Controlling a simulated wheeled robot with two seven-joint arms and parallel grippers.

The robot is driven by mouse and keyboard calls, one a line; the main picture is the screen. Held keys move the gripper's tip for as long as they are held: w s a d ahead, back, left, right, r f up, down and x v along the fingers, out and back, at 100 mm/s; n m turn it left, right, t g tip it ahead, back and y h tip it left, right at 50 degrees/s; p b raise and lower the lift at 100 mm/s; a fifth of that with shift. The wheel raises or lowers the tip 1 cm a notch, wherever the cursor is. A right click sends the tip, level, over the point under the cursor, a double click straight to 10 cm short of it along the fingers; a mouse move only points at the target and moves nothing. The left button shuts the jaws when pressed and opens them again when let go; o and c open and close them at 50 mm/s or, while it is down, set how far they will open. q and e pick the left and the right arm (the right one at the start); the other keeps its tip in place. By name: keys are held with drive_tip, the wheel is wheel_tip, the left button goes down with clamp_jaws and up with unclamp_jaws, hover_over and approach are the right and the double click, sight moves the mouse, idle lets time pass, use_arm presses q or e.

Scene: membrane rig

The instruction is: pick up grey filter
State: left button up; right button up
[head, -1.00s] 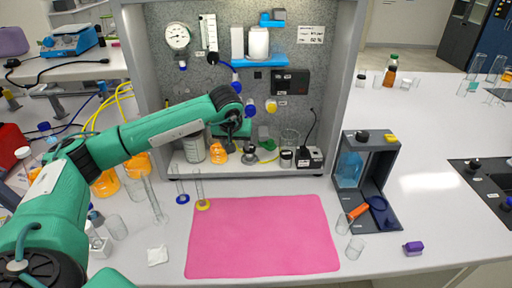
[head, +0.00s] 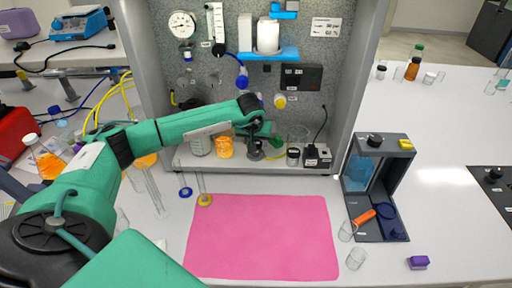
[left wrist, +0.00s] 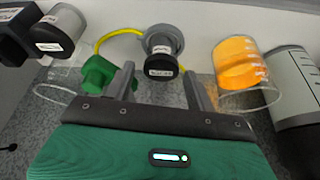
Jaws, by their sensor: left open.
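The grey filter appears to be the round grey piece with a black labelled cap (left wrist: 162,48) in the left wrist view. It stands on the cabinet's floor, and its lower part shows in the head view (head: 255,154) under my gripper. My left gripper (left wrist: 160,88) is open and empty, with one finger on either side of the filter's line and the filter just beyond the tips. In the head view the gripper (head: 258,133) is inside the cabinet, partly hiding the filter. My right gripper is out of view.
A green fitting (left wrist: 103,78) sits close by the left finger, with a yellow hose behind. An orange-filled beaker (left wrist: 240,65) stands to the right. A jar with a black lid (left wrist: 58,35) is at the left. The pink mat (head: 262,238) in front is bare.

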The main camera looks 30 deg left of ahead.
sight(259, 143)
use_arm(q)
drive_tip(key=shift+w+a+f+p, duration=0.2)
drive_tip(key=shift+f+p, duration=0.35)
drive_tip(key=shift+p, duration=0.2)
drive_tip(key=p+x, duration=0.1)
drive_tip(key=x, duration=0.2)
drive_tip(key=shift+w+f, duration=0.15)
drive_tip(key=shift+f, duration=0.2)
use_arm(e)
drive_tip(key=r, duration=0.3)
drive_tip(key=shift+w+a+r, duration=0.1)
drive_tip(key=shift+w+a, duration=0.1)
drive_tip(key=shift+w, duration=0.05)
use_arm(q)
drive_tip(key=shift+c, duration=0.5)
drive_tip(key=c, duration=0.7)
